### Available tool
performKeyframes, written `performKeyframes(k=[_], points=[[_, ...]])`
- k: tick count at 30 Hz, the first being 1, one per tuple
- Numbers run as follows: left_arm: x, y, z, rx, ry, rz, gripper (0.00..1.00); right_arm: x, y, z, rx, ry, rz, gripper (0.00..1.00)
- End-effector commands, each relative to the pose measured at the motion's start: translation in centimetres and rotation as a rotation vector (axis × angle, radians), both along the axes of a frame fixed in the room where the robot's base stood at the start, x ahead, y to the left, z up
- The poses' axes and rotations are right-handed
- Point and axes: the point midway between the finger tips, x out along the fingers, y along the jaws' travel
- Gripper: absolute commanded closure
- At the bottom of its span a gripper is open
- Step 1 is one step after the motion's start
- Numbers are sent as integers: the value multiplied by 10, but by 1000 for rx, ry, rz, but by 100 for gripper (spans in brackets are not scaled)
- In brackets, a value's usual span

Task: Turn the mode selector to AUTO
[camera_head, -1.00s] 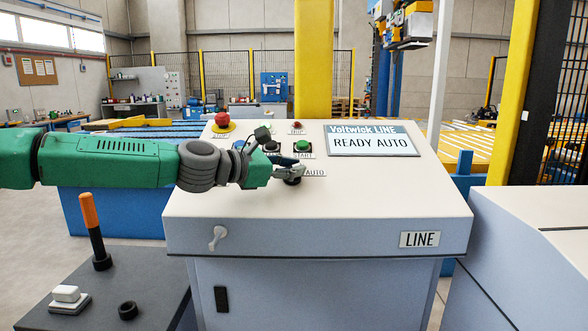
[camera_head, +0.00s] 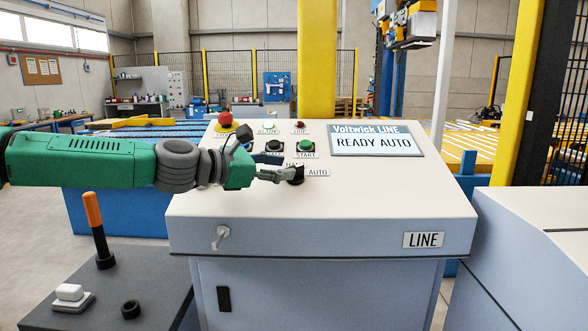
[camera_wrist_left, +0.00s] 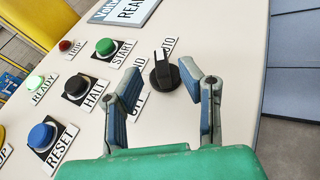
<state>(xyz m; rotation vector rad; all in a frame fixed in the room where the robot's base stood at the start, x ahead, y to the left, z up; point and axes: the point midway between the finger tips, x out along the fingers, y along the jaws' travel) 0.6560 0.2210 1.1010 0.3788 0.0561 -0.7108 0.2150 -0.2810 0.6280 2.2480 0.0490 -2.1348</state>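The mode selector (camera_head: 297,176) is a black knob on the sloped top of the console (camera_head: 400,195). The AUTO label (camera_head: 317,172) is at its right; another label behind it is partly hidden by my gripper. In the left wrist view the selector (camera_wrist_left: 163,72) has a raised black handle, pointing up the picture towards the AUTO side. My left gripper (camera_head: 279,174) is just left of the knob. In the left wrist view its two fingers (camera_wrist_left: 162,76) are apart, one on each side of the knob, with visible gaps. The display (camera_head: 375,141) reads READY AUTO. My right gripper is not in view.
Beside the selector are the green START button (camera_head: 306,146), black HALT button (camera_head: 274,146) and blue RESET button (camera_wrist_left: 41,135). A red mushroom button (camera_head: 225,119) stands at the back left. The console's front right top is clear.

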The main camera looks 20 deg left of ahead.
Motion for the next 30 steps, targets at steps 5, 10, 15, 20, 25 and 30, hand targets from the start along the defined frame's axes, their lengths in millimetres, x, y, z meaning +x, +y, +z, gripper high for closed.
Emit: performKeyframes(k=[5, 10, 15, 20, 25, 30], points=[[-31, 28, 9, -2, -4, 1, 66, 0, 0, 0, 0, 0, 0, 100], [-48, 43, 11, 1, -2, 2, 66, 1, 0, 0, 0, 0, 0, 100], [-57, 48, 12, 0, 2, 0, 66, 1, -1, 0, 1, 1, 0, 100], [-58, 50, 12, 0, 1, 0, 66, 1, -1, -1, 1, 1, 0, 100], [-58, 50, 12, 0, 1, 0, 66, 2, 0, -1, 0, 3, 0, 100], [-58, 50, 12, 0, 1, 0, 66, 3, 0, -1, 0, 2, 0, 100]])
